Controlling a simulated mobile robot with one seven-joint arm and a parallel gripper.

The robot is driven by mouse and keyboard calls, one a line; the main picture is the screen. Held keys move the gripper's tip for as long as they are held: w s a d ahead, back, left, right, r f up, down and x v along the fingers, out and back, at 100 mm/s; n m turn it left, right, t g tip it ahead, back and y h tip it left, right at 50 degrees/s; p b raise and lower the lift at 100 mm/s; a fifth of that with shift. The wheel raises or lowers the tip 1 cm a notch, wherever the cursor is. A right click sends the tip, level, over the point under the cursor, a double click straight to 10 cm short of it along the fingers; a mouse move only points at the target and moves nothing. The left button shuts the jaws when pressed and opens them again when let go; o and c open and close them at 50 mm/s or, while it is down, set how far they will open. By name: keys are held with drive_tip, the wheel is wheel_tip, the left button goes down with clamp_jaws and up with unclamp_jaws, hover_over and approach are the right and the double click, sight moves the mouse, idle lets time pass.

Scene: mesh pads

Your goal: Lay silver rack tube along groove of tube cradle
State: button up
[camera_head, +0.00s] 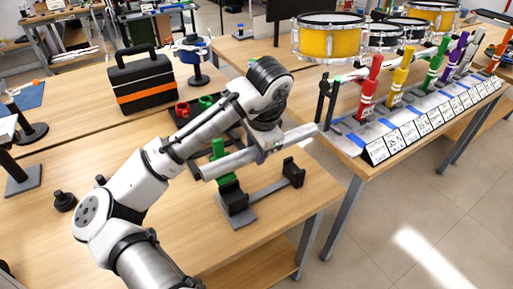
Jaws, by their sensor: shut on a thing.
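The silver rack tube (231,162) is held roughly level, slanting up to the right in the head view. My gripper (262,148) is shut on it near its middle; the fingertips are small and partly hidden by the tube and wrist. The tube cradle (268,190) stands on the table below, with a grey bar between two dark end supports. The near left support (235,200) has green parts by it, and the right support (293,172) stands near the table edge. The tube appears above the cradle, apart from its supports; the exact height is unclear.
A black toolbox with an orange stripe (143,86) stands at the back left. Red and green cups (183,108) sit behind my arm.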

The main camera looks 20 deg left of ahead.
drive_tip(key=shift+s+d+f+b+x, duration=0.1)
drive_tip(key=shift+s+d+b+x, duration=0.2)
drive_tip(key=shift+b+x, duration=1.1)
drive_tip(key=shift+s+d+f+b+x, duration=0.1)
drive_tip(key=shift+s+d+b+x, duration=0.3)
drive_tip(key=shift+x, duration=1.7)
drive_tip(key=shift+d+f+b+x, duration=0.1)
drive_tip(key=shift+d+b+x, duration=0.1)
drive_tip(key=shift+b+x, duration=1.25)
drive_tip(key=shift+f+p, duration=0.15)
drive_tip(key=shift+p, duration=0.15)
drive_tip(key=o, duration=1.3)
drive_tip(key=shift+c, duration=0.2)
drive_tip(key=v, duration=1.3)
drive_tip(key=shift+r+p, duration=0.35)
drive_tip(key=shift+r, duration=0.05)
